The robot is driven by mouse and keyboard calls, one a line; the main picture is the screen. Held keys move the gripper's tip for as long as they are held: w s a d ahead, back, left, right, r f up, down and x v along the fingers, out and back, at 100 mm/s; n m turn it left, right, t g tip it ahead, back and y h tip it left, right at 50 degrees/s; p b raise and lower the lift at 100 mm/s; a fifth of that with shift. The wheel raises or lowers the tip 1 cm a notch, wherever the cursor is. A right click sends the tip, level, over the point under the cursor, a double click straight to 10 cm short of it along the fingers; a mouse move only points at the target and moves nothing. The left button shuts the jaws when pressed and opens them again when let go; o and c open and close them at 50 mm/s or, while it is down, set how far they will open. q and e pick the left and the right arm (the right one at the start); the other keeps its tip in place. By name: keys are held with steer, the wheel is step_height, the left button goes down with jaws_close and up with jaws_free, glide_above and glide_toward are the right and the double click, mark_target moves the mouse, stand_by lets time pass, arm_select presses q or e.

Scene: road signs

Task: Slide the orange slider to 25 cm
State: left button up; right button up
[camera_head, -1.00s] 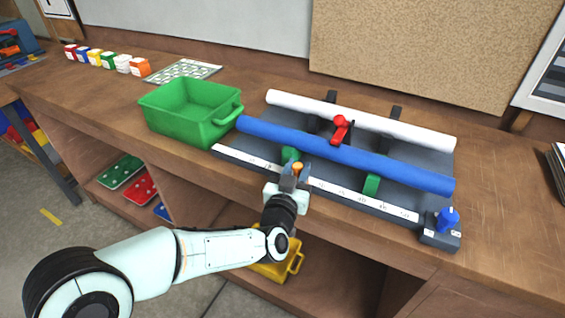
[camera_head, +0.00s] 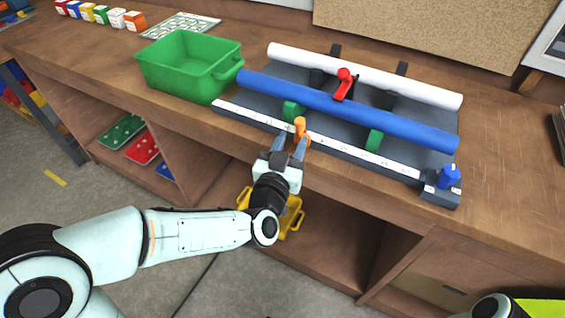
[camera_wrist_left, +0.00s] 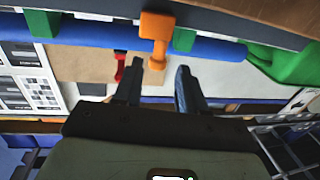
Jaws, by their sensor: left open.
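The orange slider (camera_head: 300,126) stands at the white ruler strip (camera_head: 345,150) along the front edge of a dark rack, left of its middle. The ruler's numbers are too small to read. My left gripper (camera_head: 290,145) is open just in front of the slider, fingers pointing at it. In the left wrist view the slider (camera_wrist_left: 156,28) hangs ahead of the open left gripper (camera_wrist_left: 158,65), its knob end near the gap between the fingertips. I see no grip on it. My right gripper is not in view.
Green blocks (camera_head: 374,139) flank the slider under a blue tube (camera_head: 350,112). A red clamp (camera_head: 344,85) and a white tube (camera_head: 370,76) lie behind. A blue knob (camera_head: 448,176) is at the rack's right end. A green bin (camera_head: 165,76) stands left.

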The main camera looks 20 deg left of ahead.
arm_select(q)
steer(key=s, duration=0.7)
steer(key=shift+d, duration=0.25)
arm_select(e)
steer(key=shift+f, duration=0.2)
arm_select(q)
steer(key=shift+w, duration=0.1)
step_height(320, 180, down, 27)
steer(key=d+g+h+p, duration=0.2)
steer(key=g+p, duration=0.2)
steer(key=g, duration=0.5)
steer(key=s+d+f+n+g+h+p, duration=0.1)
steer(key=s+f+g, duration=0.4)
steer(key=s+f, duration=0.3)
steer(key=s+d+f+n+g+h+p, duration=0.1)
steer(key=s+f+n+g+p, duration=0.1)
steer(key=s+f+g, duration=0.3)
steer(key=s+f, duration=0.4)
steer(key=s, duration=0.5)
steer(key=shift+s+h, duration=0.2)
steer(key=shift+h, duration=0.2)
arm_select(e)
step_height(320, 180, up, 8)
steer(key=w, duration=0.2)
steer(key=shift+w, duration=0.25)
arm_select(q)
steer(key=shift+f, duration=0.1)
